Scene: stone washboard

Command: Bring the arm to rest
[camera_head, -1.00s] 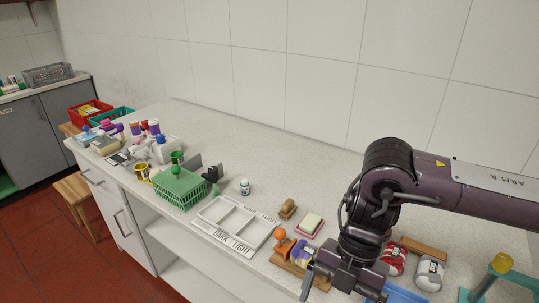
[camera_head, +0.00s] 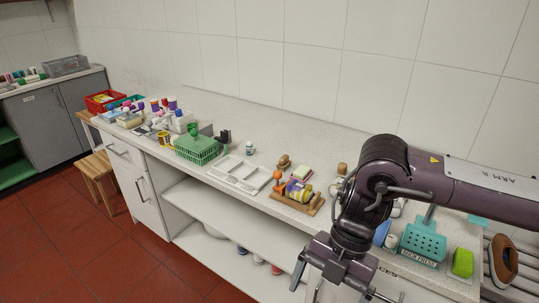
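My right arm comes in from the right, and its gripper (camera_head: 342,284) hangs low in front of the counter's front edge. Its two fingers are spread apart with nothing seen between them, though the lower tip runs close to the frame's bottom. The white speckled counter (camera_head: 290,130) runs along the tiled wall behind it. My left arm and gripper are not in view.
A wooden tray (camera_head: 313,208) with small items sits on the counter just behind my arm. A white divided tray (camera_head: 239,174) and a green basket (camera_head: 197,151) stand further left. Open floor lies front left.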

